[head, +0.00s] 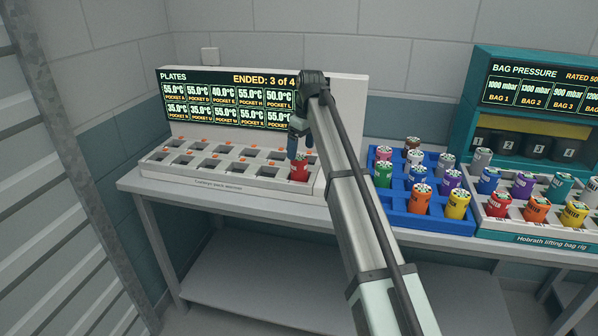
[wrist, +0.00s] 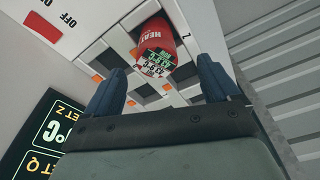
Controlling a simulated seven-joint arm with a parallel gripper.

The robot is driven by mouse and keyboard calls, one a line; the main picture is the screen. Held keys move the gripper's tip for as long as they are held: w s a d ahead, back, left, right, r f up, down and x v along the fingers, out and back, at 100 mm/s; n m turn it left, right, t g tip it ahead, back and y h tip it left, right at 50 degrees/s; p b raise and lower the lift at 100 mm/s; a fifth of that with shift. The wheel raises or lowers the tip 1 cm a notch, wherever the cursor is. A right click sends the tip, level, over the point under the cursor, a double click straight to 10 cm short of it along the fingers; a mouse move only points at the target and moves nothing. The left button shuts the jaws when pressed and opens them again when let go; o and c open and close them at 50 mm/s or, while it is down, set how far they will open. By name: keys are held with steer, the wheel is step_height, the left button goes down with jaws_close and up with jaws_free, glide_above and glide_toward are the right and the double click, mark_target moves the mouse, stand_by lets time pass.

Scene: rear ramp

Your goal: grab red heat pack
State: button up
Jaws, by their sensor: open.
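The red heat pack (head: 299,171) stands in a pocket at the front right of the white plate warmer (head: 215,186). In the wrist view the red heat pack (wrist: 157,45) shows its labelled end and the word HEAT, lying ahead of the fingers and between their lines. My gripper (head: 300,144) is open above the pack in the head view. Its two blue fingers (wrist: 163,78) are apart in the wrist view, with nothing visible between their tips. Part of the warmer's right side is hidden behind my arm.
A display panel (head: 228,98) stands behind the pockets. A blue crate (head: 408,218) of coloured cylinders is to the right, beside the lifting bag rig (head: 535,232) with more cylinders. The other visible warmer pockets look empty. A slatted shutter (head: 60,200) is at the left.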

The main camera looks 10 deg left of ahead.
mark_target(299, 157)
steer(key=shift+w+a+f, duration=0.15)
steer(key=shift+a+f, duration=0.05)
steer(key=shift+f, duration=0.95)
steer(key=shift+w+a+f, duration=0.2)
steer(key=shift+f, duration=1)
steer(key=shift+w+a+f, duration=0.15)
steer(key=shift+a+f, duration=0.05)
steer(key=shift+f, duration=0.95)
steer(key=shift+c, duration=0.3)
steer(key=c, duration=1.3)
